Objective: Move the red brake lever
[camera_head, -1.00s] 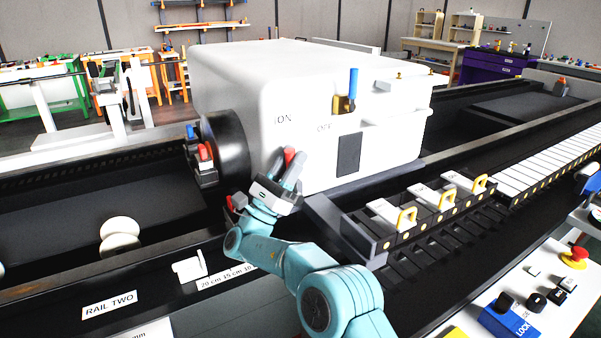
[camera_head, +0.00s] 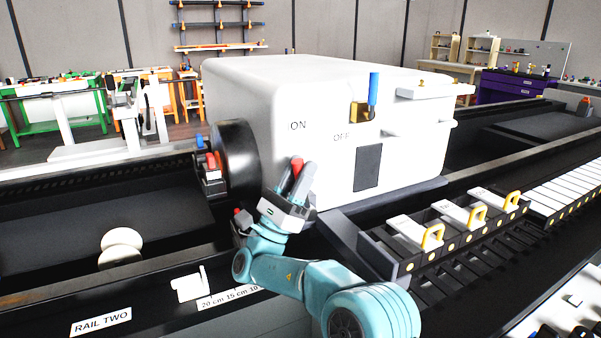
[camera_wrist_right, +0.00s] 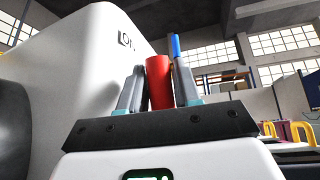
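The red brake lever (camera_head: 297,163) stands in front of the white machine housing (camera_head: 245,90), below its ON mark. In the right wrist view the lever (camera_wrist_right: 159,82) is a red upright cylinder between the two grey fingers, with little or no gap on either side. My right gripper (camera_head: 293,182) points up and appears shut on the lever. The lever's lower part is hidden by the gripper. It also shows in the wrist view (camera_wrist_right: 160,88). The housing (camera_wrist_right: 75,65) fills the left of that view. My left gripper is not in view.
A blue-handled lever (camera_head: 373,90) is on the housing near OFF. A black drum (camera_head: 236,160) and small red and blue parts (camera_head: 208,160) lie left. A black rack with yellow handles (camera_head: 432,237) stands close on the right. A white bracket (camera_head: 190,286) is at the front rail.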

